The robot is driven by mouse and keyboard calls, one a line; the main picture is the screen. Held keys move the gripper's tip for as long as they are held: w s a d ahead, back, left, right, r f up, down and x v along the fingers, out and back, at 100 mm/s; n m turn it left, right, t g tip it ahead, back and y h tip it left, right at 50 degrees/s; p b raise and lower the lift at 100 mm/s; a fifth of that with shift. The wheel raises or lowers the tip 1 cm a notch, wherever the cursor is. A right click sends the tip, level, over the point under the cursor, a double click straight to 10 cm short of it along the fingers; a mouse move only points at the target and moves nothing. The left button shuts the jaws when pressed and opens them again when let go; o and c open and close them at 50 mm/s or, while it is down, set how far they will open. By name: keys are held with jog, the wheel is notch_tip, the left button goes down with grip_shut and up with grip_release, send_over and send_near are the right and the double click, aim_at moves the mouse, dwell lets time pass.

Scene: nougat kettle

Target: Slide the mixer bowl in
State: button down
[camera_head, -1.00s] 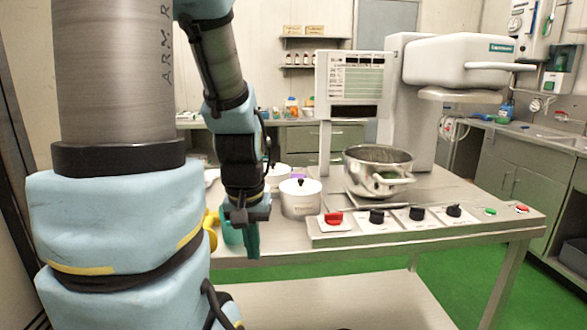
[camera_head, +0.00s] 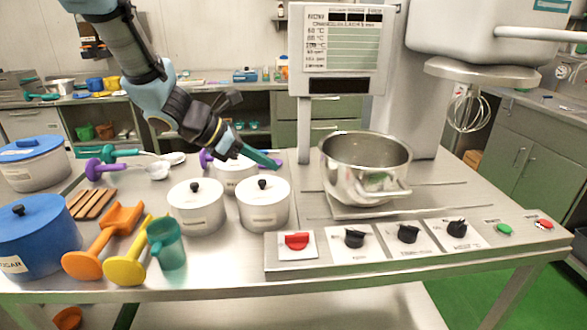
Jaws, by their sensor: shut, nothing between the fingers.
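The mixer bowl (camera_head: 366,165) is a shiny steel bowl with a handle at its front. It sits upright on a metal slide plate (camera_head: 385,210) on the table, in front and to the left of the mixer head (camera_head: 480,35). A wire whisk (camera_head: 467,110) hangs from the head, to the right of the bowl and apart from it. My gripper (camera_head: 262,158) is shut and empty, with teal fingers pointing right. It is left of the bowl, above the white lidded pots, and apart from the bowl.
White lidded pots (camera_head: 263,205) stand left of the bowl. A control panel (camera_head: 420,240) with knobs runs along the front edge. A display screen (camera_head: 341,50) stands behind.

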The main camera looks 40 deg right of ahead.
jog(key=shift+s+d+f+p, duration=0.75)
jog(key=shift+d+f, duration=0.1)
jog(key=shift+d, duration=0.9)
jog(key=shift+s+d+f+p, duration=0.65)
jog(key=shift+d+f, duration=0.2)
jog(key=shift+d, duration=0.85)
jog(key=shift+s+d+f+p, duration=0.65)
jog(key=shift+d+f+p, duration=0.2)
jog(key=shift+d, duration=0.9)
